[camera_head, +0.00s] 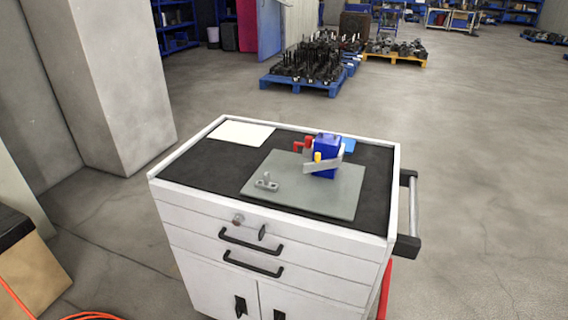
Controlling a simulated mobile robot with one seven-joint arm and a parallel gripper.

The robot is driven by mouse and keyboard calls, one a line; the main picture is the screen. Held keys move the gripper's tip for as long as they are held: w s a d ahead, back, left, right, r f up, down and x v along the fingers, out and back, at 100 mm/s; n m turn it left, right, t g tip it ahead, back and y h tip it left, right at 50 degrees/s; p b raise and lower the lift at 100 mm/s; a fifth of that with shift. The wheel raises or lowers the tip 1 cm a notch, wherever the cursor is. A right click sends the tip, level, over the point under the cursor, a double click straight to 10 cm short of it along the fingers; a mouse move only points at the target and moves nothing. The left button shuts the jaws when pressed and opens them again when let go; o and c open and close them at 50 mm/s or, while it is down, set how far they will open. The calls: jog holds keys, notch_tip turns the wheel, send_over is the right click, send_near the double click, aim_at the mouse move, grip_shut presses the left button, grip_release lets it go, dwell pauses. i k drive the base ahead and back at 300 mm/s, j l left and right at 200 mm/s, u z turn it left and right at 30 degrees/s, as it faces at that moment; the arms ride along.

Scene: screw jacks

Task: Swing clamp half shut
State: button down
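A clamp device with a blue block body (327,145) stands upright on a grey plate (325,203) on top of the cabinet. A light grey arm (322,165) lies across its front, tilted slightly up to the right. A yellow part (317,157) shows at its front and a red part (302,146) sticks out at its left. How far the clamp is swung I cannot tell at this size. A small grey metal piece with an upright pin (266,182) sits on the plate's left part. My gripper is not in view.
The white tool cabinet (275,243) has a black top with a raised rim and a side handle (411,205) at right. A white sheet (241,133) lies at the back left. A pillar (110,80) stands at left. Loaded pallets (300,82) stand behind; open floor is at right.

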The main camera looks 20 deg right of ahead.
aim_at(317, 165)
jog(key=l+u, duration=0.2)
jog(key=u, duration=0.15)
jog(key=l+u, duration=0.15)
jog(key=u, duration=0.2)
jog(key=l+u, duration=0.2)
jog(key=u, duration=0.15)
jog(key=k+l+u, duration=0.2)
jog(key=l, duration=0.2)
jog(key=k+l+u, duration=0.2)
jog(key=k+l, duration=0.25)
jog(key=l, duration=0.15)
jog(key=k+l, duration=0.2)
jog(key=l, duration=0.25)
